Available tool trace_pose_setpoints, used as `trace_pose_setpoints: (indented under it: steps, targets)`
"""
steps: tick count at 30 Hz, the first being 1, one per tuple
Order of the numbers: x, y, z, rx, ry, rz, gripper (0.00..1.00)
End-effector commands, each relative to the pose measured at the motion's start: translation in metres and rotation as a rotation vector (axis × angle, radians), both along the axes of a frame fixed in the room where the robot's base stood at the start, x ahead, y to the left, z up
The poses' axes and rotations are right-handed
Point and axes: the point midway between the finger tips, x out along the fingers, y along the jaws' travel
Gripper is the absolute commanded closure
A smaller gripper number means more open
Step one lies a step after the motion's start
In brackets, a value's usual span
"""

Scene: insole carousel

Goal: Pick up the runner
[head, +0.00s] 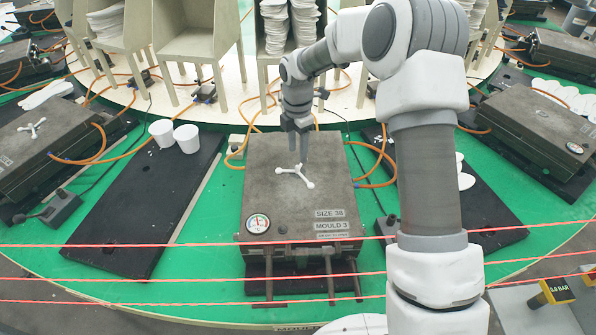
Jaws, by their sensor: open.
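The runner (304,180) is a small white three-armed piece on top of the dark mould (262,200) labelled SIZE 38, MOULD 3. My gripper (304,158) points down at the runner's far side, with its fingers close to it. The jaws are open. I cannot tell from this view whether the fingertips touch the runner or stand just above it. A second white three-armed piece (32,128) lies on the mould at the left (62,140).
Two white cups (174,136) stand on a black board (140,215) left of the mould. Red cords (180,244) cross the front. Orange hoses (383,160) curl beside the mould. Pale chair-like racks (200,40) with stacked white insoles stand behind.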

Motion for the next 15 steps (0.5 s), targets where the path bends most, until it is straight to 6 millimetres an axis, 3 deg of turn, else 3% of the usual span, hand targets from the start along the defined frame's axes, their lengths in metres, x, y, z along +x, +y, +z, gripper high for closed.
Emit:
trace_pose_setpoints:
  steps: [9,15]
  targets:
    - [-0.003,0.001,-0.043,-0.001,0.003,-0.001,0.47]
    - [-0.002,0.001,-0.051,0.0,0.0,-0.001,0.47]
